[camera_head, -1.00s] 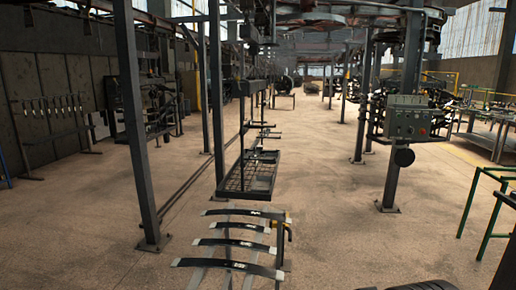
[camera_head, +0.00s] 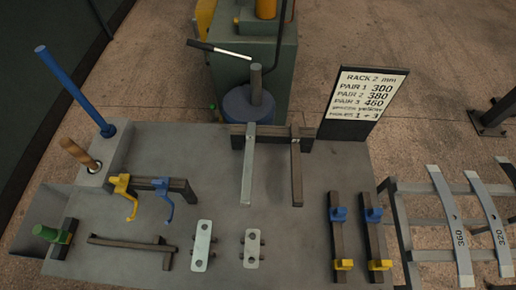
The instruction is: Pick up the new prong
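My gripper is not in view. I cannot tell for sure which part is the new prong. Two long straight bars point toward me from a dark block (camera_head: 272,131) on the grey bench: a pale, cleaner bar (camera_head: 248,170) on the left and a darker brown bar (camera_head: 297,172) on the right. Their far ends meet the block. On the left, a yellow hook (camera_head: 122,187) and a blue hook (camera_head: 162,190) hang from a dark bar.
The grey bench (camera_head: 300,225) also bears two pale plates with pins (camera_head: 202,245) and two dark rails with blue and yellow clamps (camera_head: 337,235). A sign (camera_head: 362,100) stands behind. A rack with numbered curved leaves (camera_head: 450,220) is on the right. A blue rod (camera_head: 75,90) rises at left.

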